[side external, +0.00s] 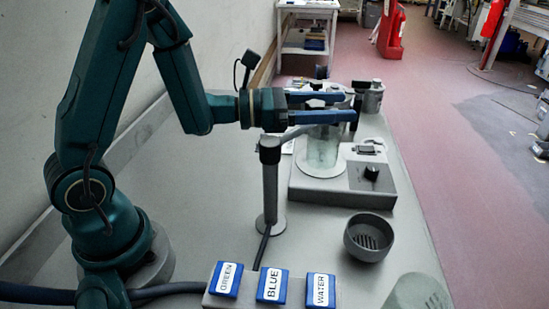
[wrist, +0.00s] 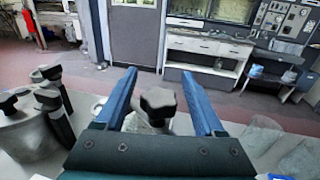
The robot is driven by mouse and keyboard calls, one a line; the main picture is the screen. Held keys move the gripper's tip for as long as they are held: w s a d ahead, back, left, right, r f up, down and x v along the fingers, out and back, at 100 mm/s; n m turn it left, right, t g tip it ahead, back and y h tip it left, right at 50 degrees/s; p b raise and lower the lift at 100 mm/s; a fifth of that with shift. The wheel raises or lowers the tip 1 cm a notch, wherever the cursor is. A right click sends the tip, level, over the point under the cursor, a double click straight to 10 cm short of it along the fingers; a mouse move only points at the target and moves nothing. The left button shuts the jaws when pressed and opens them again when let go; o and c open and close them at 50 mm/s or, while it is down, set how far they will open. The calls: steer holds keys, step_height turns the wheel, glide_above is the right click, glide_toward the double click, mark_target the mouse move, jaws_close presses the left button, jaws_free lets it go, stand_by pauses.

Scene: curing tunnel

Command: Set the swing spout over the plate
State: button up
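The swing spout stands on a grey post (side external: 270,190) with a dark top. Its thin grey arm (side external: 292,134) runs from that top up and right toward my gripper, and its far end is hidden behind the fingers. The plate (side external: 318,168) is a pale round disc on a grey box, with a clear glass vessel (side external: 323,148) on it. My gripper (side external: 344,107) is open above the vessel, blue fingers apart. In the wrist view, a dark knob (wrist: 158,101) shows between the open fingers (wrist: 165,72); I cannot tell whether they touch it.
A grey box with a black dial (side external: 371,173) carries the plate. A drain cup (side external: 368,237) stands in front of it. Blue buttons marked GREEN, BLUE and WATER (side external: 320,290) are nearest. A lidded pot with black knobs (wrist: 22,128) is left of my fingers in the wrist view.

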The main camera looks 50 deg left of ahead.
steer(key=s+a+r, duration=0.4)
steer(key=a+r, duration=0.7)
stand_by(0.6)
steer(key=shift+s, duration=0.1)
steer(key=w+d+f+m+g+h, duration=0.2)
steer(key=d+f+m+g+h, duration=0.4)
steer(key=d+f, duration=0.4)
steer(key=shift+w+d+f+m+g+h, duration=0.2)
steer(key=shift+w+d+m+g+h, duration=0.25)
steer(key=shift+d+g, duration=0.75)
